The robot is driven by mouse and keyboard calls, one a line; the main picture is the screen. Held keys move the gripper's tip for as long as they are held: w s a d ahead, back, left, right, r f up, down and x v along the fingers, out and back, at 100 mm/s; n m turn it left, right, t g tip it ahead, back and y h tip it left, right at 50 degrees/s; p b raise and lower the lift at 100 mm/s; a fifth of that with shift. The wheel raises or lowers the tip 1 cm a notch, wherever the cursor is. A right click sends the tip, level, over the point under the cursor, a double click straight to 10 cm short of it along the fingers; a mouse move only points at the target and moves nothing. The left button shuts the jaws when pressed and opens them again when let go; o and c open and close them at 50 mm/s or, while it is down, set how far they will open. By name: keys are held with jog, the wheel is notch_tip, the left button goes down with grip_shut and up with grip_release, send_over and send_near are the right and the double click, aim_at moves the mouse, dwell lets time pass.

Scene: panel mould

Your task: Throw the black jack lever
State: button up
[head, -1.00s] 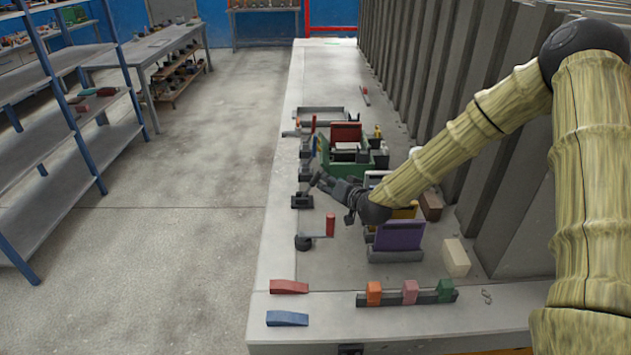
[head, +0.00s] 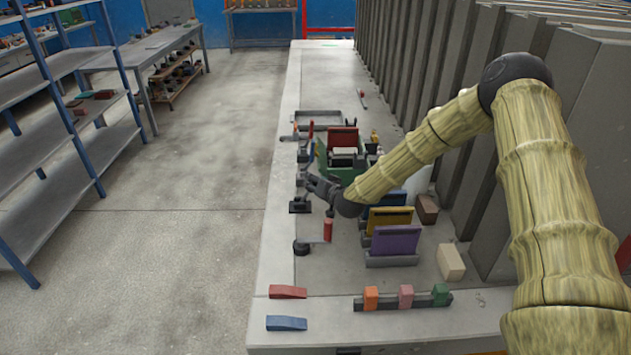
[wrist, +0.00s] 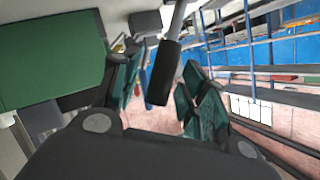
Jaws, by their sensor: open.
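The black jack lever shows in the wrist view as a black cylindrical handle (wrist: 163,75) on a grey rod that comes down from the top edge. My gripper (wrist: 160,92) is open, with one teal-padded finger on the left of the handle and the other on the right. The handle appears between the fingers, with gaps visible on both sides; its depth between them is hard to tell. In the head view my gripper (head: 309,185) is low over the bench's left side, just above a black block (head: 299,207). The lever itself is hard to make out there.
A red-handled crank (head: 327,231) stands nearer the camera. A green box (head: 327,178) lies just behind my gripper and fills the wrist view's upper left. Yellow (head: 389,217) and purple (head: 396,240) panels stand to the right. The aisle (head: 200,240) left of the bench is clear.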

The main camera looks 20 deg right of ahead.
jog(key=shift+w+f, duration=0.15)
jog(key=shift+w, duration=0.2)
grip_shut()
